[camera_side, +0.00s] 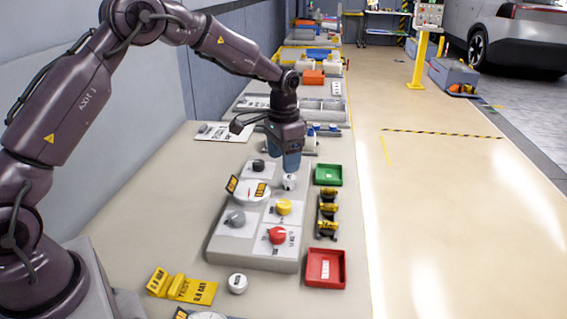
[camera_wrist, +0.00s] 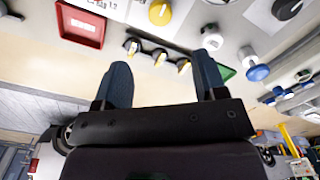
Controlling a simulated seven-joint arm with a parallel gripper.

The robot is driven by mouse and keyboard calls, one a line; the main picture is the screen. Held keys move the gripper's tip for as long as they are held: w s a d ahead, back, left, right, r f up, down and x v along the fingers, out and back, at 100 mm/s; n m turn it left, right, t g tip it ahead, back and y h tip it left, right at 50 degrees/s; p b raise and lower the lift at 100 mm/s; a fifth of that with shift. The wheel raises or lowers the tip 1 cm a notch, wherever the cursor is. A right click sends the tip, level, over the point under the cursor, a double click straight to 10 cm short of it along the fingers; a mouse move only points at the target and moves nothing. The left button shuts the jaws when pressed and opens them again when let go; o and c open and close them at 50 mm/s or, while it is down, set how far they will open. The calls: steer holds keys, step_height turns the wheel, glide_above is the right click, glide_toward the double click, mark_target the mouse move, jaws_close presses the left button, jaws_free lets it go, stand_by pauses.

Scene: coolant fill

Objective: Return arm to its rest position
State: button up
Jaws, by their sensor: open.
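My gripper (camera_side: 291,163) hangs over the far right part of the grey panel block (camera_side: 224,248), pointing down just above a small white knob (camera_side: 289,182). In the wrist view my gripper (camera_wrist: 160,88) shows two blue fingers spread apart with nothing between them. The white knob also shows in the wrist view (camera_wrist: 211,38), beyond the right finger. I cannot tell in the side view whether the fingers touch the knob.
The panel carries a red knob (camera_side: 277,236), a yellow knob (camera_side: 283,207), a grey knob (camera_side: 236,218) and a gauge (camera_side: 244,193).

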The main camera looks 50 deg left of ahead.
steer(key=s+d+r+t, duration=0.2)
steer(key=s+r, duration=0.3)
steer(key=s, duration=0.4)
steer(key=s+d+r+n+t, duration=0.1)
steer(key=s+d+r, duration=0.1)
steer(key=s+r, duration=0.4)
steer(key=s+d+r+n+t, duration=0.1)
steer(key=s+r, duration=0.5)
steer(key=s, duration=0.8)
steer(key=shift+d+t, duration=0.8)
steer(key=shift+d, duration=0.25)
